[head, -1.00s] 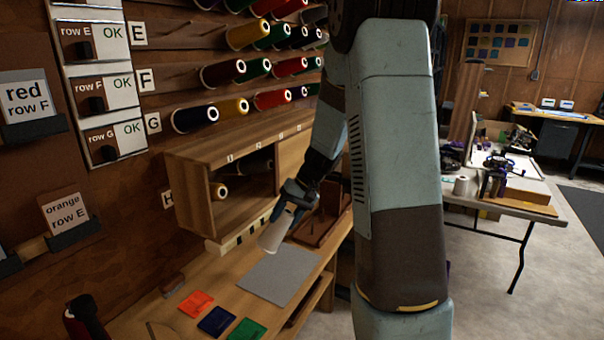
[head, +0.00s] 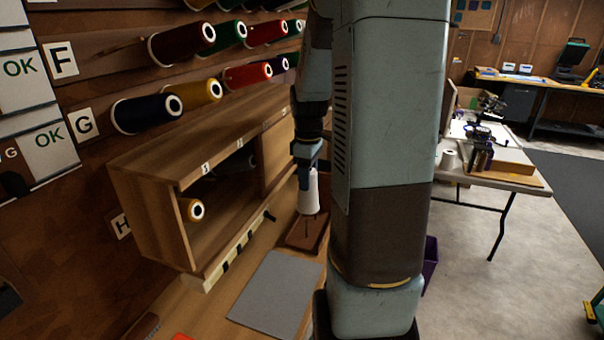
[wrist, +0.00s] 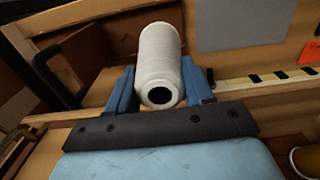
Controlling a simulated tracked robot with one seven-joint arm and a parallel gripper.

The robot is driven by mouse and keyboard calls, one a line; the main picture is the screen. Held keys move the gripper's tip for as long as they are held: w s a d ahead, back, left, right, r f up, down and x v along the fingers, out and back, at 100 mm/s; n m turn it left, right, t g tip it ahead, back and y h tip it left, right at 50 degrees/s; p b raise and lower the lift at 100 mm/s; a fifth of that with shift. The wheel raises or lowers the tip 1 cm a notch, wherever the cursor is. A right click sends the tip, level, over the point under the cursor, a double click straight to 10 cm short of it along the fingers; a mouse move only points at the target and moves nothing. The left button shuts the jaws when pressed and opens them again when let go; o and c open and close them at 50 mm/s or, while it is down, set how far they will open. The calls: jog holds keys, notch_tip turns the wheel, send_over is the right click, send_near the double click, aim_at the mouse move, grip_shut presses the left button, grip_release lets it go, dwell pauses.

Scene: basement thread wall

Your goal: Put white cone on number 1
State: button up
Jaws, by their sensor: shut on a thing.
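The white cone (head: 309,196) is held upright by my gripper (head: 308,165) at the end of the hanging arm. In the wrist view the cone (wrist: 160,50) sits between the two blue fingers of my gripper (wrist: 158,88), its dark end hole facing the camera. Below the cone in the head view is a brown wooden block (head: 306,236) with a thin peg. The cone appears above the block; whether it touches the peg is unclear. I cannot make out a number 1 clearly; small number labels (head: 206,166) run along the shelf box top.
The wooden shelf box (head: 150,215) stands left of my gripper, with a yellow spool (head: 195,211) inside. A grey mat (head: 275,290) lies on the bench in front of the block. Thread cones (head: 145,112) stick out from the wall above.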

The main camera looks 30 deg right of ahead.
jog(key=shift+a+f, duration=0.15)
jog(key=shift+f, duration=1.65)
